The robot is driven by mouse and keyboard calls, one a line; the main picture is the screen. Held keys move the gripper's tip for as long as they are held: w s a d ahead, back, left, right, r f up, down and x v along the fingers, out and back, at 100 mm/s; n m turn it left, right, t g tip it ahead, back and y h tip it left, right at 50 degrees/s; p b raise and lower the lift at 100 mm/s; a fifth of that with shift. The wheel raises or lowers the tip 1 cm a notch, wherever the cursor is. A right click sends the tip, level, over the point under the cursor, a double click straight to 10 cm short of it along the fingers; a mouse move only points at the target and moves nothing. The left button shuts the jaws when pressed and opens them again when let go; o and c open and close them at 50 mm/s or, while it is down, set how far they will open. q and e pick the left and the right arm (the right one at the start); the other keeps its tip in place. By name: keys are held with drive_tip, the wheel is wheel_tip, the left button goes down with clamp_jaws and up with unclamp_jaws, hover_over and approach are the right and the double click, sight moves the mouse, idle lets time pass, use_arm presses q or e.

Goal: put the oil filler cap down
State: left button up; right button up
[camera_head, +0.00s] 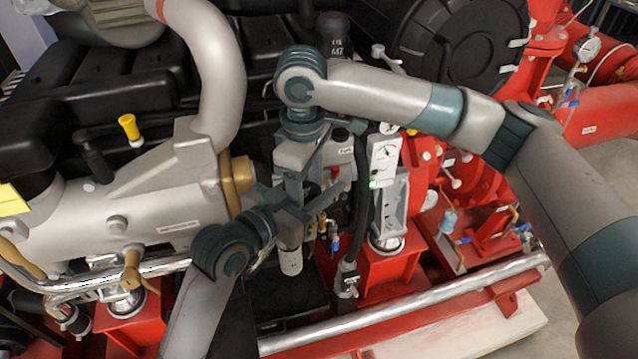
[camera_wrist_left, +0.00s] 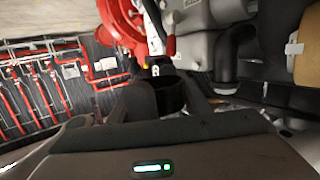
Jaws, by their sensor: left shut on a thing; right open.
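My left gripper (camera_head: 325,195) is above the gap beside the silver pipe housing, in the middle of the head view. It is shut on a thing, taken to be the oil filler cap. In the left wrist view a dark round piece (camera_wrist_left: 172,95) shows at the fingertips, but it is dark and partly hidden. In the head view the cap cannot be made out behind the crossing wrists. My right gripper (camera_head: 290,222) is open, slightly lower and close beside the left one. The two wrists overlap in the picture, so their exact gap cannot be told.
A yellow-topped fitting (camera_head: 128,125) stands at the left on the engine. A pale cylinder (camera_head: 290,260) is just below the grippers. A silver rail (camera_head: 400,313) and red frame run along the front. A black hose (camera_head: 361,190) is close to the right.

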sight(306, 191)
wheel_tip(306, 191, up, 12)
drive_tip(key=shift+f, duration=0.15)
idle(0.3)
